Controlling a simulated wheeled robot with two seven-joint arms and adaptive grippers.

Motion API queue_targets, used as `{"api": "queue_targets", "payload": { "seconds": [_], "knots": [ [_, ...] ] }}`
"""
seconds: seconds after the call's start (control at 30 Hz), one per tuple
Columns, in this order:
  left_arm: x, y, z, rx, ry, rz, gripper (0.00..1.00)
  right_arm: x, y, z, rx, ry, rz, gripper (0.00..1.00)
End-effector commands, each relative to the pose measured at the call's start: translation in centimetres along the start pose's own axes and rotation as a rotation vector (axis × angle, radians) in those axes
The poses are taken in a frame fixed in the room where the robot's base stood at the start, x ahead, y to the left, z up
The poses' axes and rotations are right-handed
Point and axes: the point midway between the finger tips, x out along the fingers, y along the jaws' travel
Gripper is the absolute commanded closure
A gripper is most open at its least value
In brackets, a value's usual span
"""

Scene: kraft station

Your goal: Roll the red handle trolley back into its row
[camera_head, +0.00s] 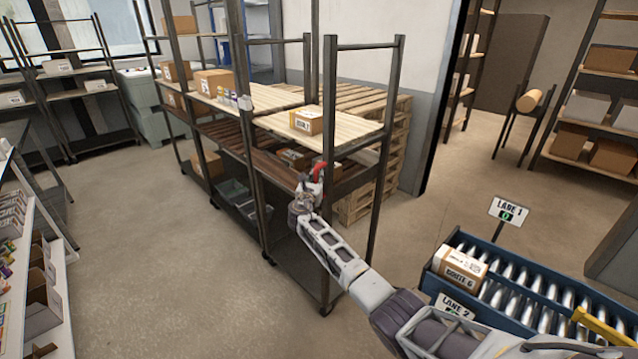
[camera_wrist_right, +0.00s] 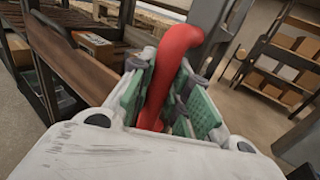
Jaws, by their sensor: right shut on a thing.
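The red handle trolley (camera_head: 345,137) is a dark-framed rack on small wheels with a pale wooden top shelf. It stands upright at the near end of a row of similar racks. Its red handle (camera_head: 320,170) shows at the side facing me and fills the middle of the right wrist view (camera_wrist_right: 170,75). My right gripper (camera_head: 309,187) is shut on the handle, with its green-padded fingers (camera_wrist_right: 165,98) on either side of it. My left gripper is not in view.
A labelled box (camera_head: 306,121) sits on the trolley's top shelf. Wooden pallets (camera_head: 388,145) are stacked behind it. A blue roller conveyor (camera_head: 540,300) with a box (camera_head: 460,264) stands at the lower right. The floor left of the row (camera_head: 150,235) is clear.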

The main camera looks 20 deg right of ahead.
Motion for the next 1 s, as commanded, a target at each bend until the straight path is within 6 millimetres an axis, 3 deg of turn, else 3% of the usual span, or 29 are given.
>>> {"api": "queue_targets", "payload": {
  "seconds": [0.13,0.4,0.43,0.57,1.0],
  "knots": [
    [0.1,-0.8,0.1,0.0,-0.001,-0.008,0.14,0.1,0.3,0.2,0.001,-0.001,0.004,1.0],
    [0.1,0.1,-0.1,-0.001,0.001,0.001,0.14,0.1,0.3,0.3,0.003,-0.002,0.006,1.0],
    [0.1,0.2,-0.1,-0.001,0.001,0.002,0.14,0.1,0.4,0.3,0.003,-0.002,0.006,0.78],
    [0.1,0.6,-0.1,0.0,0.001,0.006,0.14,0.1,0.3,0.3,0.002,-0.002,0.005,0.61],
    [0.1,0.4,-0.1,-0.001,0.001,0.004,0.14,0.0,0.2,0.1,0.0,0.0,0.003,0.59]
  ]
}}
